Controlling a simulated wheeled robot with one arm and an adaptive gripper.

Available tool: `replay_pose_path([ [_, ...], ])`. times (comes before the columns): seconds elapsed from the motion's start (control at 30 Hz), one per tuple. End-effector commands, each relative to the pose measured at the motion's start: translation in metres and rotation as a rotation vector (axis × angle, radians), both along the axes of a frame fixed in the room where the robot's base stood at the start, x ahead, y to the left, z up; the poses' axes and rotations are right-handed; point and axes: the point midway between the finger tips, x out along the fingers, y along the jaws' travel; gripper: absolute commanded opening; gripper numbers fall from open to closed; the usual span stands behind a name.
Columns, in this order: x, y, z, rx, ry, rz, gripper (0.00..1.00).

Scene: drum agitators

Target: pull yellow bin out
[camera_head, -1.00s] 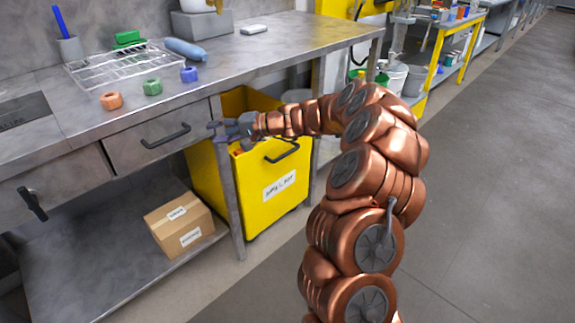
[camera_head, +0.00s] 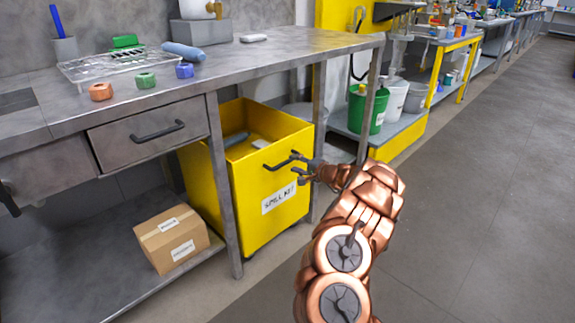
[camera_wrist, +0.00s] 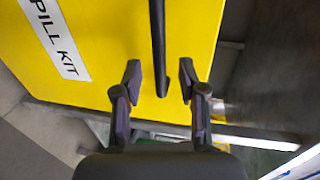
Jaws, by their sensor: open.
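The yellow bin (camera_head: 225,195), labelled SPILL KIT, stands on the floor under the steel bench, between the bench legs. A dark bar handle (camera_head: 285,160) is on its front face. My gripper (camera_head: 300,171) is at the right end of this handle. In the wrist view, my gripper (camera_wrist: 160,82) is open, with its fingers on either side of the end of the dark handle (camera_wrist: 158,45). The yellow front of the bin (camera_wrist: 110,50) fills much of that view.
A cardboard box (camera_head: 172,238) sits on the lower shelf left of the bin. The steel bench (camera_head: 225,65) overhangs the bin. A green bucket (camera_head: 365,108) stands on a low shelf behind. The floor (camera_head: 480,200) to the right is clear.

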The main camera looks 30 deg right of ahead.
Motion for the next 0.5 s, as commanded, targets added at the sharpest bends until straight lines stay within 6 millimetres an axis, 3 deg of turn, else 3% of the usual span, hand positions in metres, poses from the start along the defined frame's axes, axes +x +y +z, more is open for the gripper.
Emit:
replay_pose_path([
  [0.2, 0.028, 0.006, -0.010, -0.002, 0.004, 0.001, 0.41],
  [0.5, 0.046, 0.011, -0.010, 0.001, 0.001, 0.001, 0.41],
])
